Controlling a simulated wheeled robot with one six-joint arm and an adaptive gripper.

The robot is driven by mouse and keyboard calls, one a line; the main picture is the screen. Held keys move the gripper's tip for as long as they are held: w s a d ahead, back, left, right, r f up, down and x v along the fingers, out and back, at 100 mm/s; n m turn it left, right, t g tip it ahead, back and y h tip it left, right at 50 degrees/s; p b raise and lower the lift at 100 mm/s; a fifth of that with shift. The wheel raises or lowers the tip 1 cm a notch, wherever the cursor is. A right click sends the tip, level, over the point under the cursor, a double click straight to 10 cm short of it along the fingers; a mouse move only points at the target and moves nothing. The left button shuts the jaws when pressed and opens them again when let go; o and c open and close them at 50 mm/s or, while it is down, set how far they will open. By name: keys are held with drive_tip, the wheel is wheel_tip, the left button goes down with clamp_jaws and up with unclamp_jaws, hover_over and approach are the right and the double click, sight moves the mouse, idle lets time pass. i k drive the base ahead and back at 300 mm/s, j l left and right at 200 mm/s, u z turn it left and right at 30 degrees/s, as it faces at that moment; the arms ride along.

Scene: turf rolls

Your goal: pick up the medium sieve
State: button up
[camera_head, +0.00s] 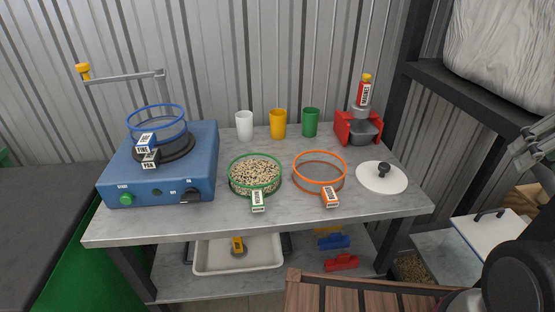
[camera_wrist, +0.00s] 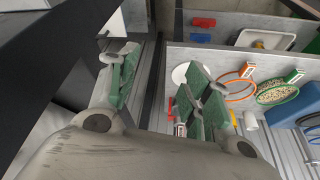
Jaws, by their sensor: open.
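Three ring-shaped sieves are in the head view. A green-rimmed sieve (camera_head: 240,186) full of pale and dark grains lies mid-table, its white tag at the front. An orange-rimmed sieve (camera_head: 320,187) lies empty to its right, also tagged. A blue-rimmed sieve (camera_head: 157,125) sits on the blue machine, with tags that seem to read FINE and PAN. I cannot read which tag says medium. My gripper (camera_wrist: 160,72) is open and empty in the wrist view, off the table's right side. The orange sieve (camera_wrist: 238,99) and green sieve (camera_wrist: 278,101) show beyond it.
The blue machine (camera_head: 175,185) fills the table's left. White, yellow and green cups (camera_head: 278,124) stand at the back. A red device (camera_head: 347,128) and a white lid (camera_head: 372,182) are at the right. A dark shelf post (camera_head: 393,130) rises behind the right corner. The front strip is clear.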

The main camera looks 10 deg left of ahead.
sight(254, 177)
drive_tip(key=l+u, duration=0.1)
drive_tip(key=u, duration=1.35)
drive_tip(key=l+u, duration=0.2)
drive_tip(key=l, duration=0.7)
